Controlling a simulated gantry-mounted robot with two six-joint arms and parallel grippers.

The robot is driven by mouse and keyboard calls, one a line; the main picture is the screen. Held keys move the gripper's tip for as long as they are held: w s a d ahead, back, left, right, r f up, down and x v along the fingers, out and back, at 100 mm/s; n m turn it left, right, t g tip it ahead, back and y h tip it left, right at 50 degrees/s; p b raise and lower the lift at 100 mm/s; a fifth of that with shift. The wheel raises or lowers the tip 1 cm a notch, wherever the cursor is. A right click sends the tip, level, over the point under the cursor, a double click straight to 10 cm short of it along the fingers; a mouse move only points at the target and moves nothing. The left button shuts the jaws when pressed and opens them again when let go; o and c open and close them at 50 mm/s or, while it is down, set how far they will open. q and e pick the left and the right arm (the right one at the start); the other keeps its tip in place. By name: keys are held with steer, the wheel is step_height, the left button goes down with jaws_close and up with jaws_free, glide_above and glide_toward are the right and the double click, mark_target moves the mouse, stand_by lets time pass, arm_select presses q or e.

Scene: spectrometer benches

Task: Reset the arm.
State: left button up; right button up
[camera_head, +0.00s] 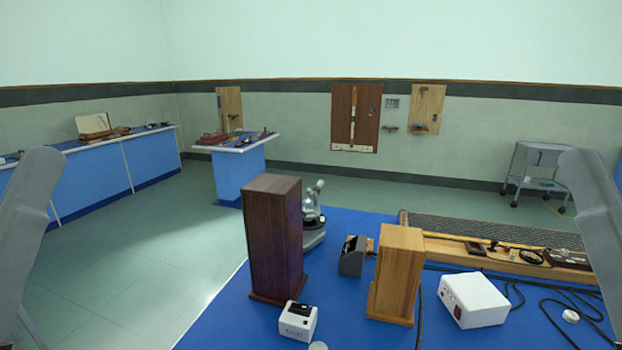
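Parts of my two arms show as grey links at the left and right edges of the head view. Neither gripper is in view, so I cannot see whether either holds anything. A blue-topped bench (222,317) lies ahead of me between the arms. The arm links appear apart from the objects standing on it.
On the bench stand a dark wooden block (273,238), a lighter wooden block (398,272), a microscope (313,218), a white box (473,299), a small white device (297,320) and black cables (547,312). A trolley (536,170) stands back right. Floor at left is clear.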

arm_select(q)
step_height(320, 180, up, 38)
steer(key=p, duration=3.7)
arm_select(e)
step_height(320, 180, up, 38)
arm_select(q)
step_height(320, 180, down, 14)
steer(key=b, duration=1.4)
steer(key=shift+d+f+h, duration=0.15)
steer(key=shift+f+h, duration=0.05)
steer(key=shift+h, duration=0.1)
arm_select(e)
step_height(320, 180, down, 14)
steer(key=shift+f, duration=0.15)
